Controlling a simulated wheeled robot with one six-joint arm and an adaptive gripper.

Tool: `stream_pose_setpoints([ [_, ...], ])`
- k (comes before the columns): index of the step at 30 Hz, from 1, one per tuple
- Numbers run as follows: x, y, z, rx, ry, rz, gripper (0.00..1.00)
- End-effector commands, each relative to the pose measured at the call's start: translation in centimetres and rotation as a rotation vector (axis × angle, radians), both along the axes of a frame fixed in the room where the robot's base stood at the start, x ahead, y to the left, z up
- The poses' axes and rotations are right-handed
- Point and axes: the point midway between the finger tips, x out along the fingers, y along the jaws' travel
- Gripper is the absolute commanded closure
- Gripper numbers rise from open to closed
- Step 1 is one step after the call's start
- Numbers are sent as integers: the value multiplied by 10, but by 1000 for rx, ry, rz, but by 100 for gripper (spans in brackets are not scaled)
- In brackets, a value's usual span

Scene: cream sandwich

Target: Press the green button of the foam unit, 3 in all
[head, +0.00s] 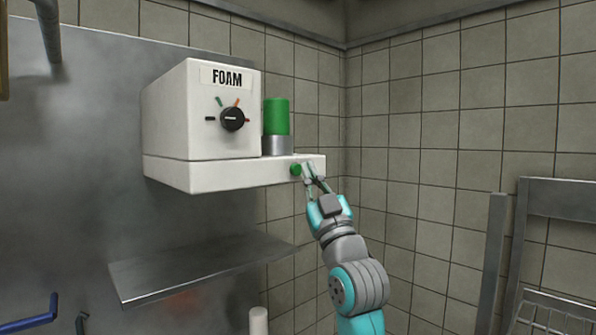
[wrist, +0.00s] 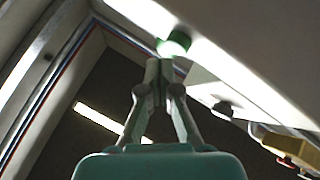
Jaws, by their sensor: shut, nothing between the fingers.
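The white foam unit (head: 172,112) with a FOAM label is fixed to the wall in the head view. Its green button (head: 296,170) sits on the front face of the lower ledge, near the right end. In the wrist view the green button (wrist: 174,45) is just beyond the fingertips. My gripper (head: 311,172) is shut and empty, its tips close beside the button on the right. In the wrist view my gripper (wrist: 158,68) points up at the button; whether it touches cannot be told.
A black dial (head: 232,119) is on the unit's front. A green-and-grey cylinder (head: 276,118) stands on the ledge. A metal shelf (head: 200,268) lies below the unit. A metal rack (head: 545,250) stands at the right. The tiled wall between is clear.

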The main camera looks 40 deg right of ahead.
Motion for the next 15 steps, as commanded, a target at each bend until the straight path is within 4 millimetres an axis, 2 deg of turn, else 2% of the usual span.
stream_pose_setpoints([
  [8, -2, 0, 0, 0, 0, 0, 100],
  [15, -21, -1, 0, 0, -1, 0, 100],
])
